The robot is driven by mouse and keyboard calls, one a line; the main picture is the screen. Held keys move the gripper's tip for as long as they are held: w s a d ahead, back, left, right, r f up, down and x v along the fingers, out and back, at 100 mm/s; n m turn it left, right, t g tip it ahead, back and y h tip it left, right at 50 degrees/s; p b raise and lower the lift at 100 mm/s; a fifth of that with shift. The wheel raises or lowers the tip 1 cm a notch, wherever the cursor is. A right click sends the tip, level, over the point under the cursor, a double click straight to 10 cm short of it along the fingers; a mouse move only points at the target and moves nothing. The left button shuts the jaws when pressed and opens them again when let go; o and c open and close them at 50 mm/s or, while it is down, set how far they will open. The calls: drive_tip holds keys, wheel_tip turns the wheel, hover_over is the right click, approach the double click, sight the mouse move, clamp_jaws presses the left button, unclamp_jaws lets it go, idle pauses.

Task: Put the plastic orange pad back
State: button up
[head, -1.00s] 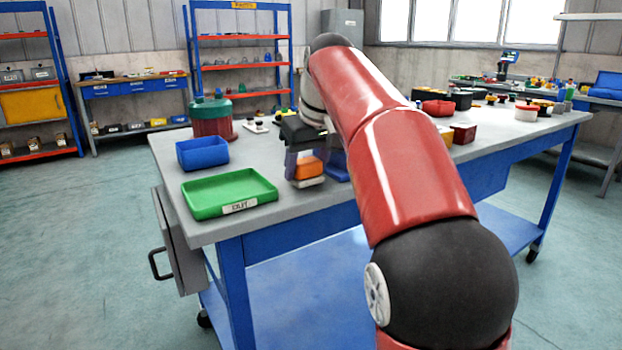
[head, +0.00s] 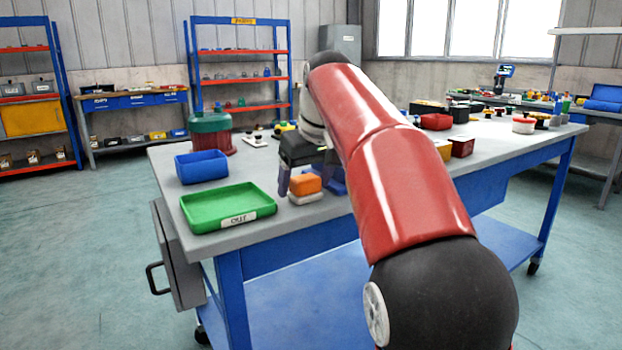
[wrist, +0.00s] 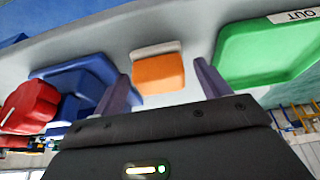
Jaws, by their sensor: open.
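The orange pad (head: 305,183) is a small rounded block at the near edge of the bench. It rests on or against a flat white piece (head: 307,198); the wrist view shows the orange pad (wrist: 158,74) with the white piece along its far side. My gripper (wrist: 162,70) is open, with one dark finger on each side of the orange pad. Gaps show between the fingers and the pad in the wrist view. In the head view, my gripper (head: 303,180) hangs over the pad, and its right finger is hard to make out.
A green tray (head: 190,217) with a label lies left of the pad, with a blue bin (head: 180,171) and a green-lidded red container (head: 212,142) behind. A blue holder (wrist: 108,70) and a red part (wrist: 30,105) stand on the other side. Grey bench top shows between.

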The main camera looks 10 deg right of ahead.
drive_tip(key=p+v, duration=0.4)
drive_tip(key=v, duration=0.8)
drive_tip(key=s+f+m, duration=0.1)
drive_tip(key=s+f, duration=1.1)
drive_tip(key=f, duration=0.2)
drive_tip(key=s+a+f+m+t+h, duration=0.1)
drive_tip(key=s+f+m, duration=0.1)
drive_tip(key=s+f, duration=1)
wheel_tip(320, 180, down, 2)
drive_tip(key=shift+a+f+m, duration=0.15)
drive_tip(key=shift+f+m, duration=0.1)
drive_tip(key=shift+m, duration=0.05)
